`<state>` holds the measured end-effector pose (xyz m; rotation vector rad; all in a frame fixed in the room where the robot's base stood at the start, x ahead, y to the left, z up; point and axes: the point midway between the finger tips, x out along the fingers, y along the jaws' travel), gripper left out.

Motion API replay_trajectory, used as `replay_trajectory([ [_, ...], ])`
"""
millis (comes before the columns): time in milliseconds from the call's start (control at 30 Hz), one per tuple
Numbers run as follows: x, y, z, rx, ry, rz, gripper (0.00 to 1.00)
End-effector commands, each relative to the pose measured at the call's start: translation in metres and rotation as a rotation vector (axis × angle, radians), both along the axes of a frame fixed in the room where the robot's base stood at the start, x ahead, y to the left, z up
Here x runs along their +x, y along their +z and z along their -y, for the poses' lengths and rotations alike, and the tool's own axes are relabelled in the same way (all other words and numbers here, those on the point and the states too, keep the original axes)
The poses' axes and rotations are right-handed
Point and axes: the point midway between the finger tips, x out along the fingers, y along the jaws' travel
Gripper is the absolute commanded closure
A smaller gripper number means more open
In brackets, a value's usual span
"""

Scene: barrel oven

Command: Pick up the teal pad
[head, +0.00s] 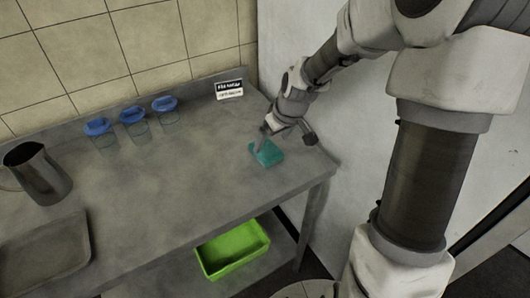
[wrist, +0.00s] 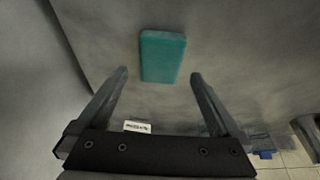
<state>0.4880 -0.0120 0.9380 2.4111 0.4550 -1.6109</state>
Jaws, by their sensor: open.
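The teal pad (head: 268,154) lies flat on the grey metal table near its right end. In the wrist view the teal pad (wrist: 162,56) is a rounded rectangle, just beyond the fingertips and lined up with the gap between them. My gripper (head: 268,137) is above the pad and hides a little of it in the head view. In the wrist view my gripper (wrist: 160,75) has its two fingers wide apart with nothing between them. I cannot tell the exact height of the fingertips above the pad.
The table (head: 170,190) is clear around the pad. Several blue-lidded clear containers (head: 133,122) stand along the back. A small sign (head: 229,90) stands behind the pad. A metal pitcher (head: 38,173) and a tray (head: 42,256) are at left. A green bin (head: 234,250) is below the tabletop.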

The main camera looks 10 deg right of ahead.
Motion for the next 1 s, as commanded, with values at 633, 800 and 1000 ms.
replay_trajectory([
  [633,0.023,-0.051,-0.011,0.000,0.001,0.000,0.00],
  [800,0.023,-0.051,-0.010,0.000,0.001,0.000,0.00],
  [1000,0.023,-0.052,-0.010,0.000,0.001,0.000,0.00],
])
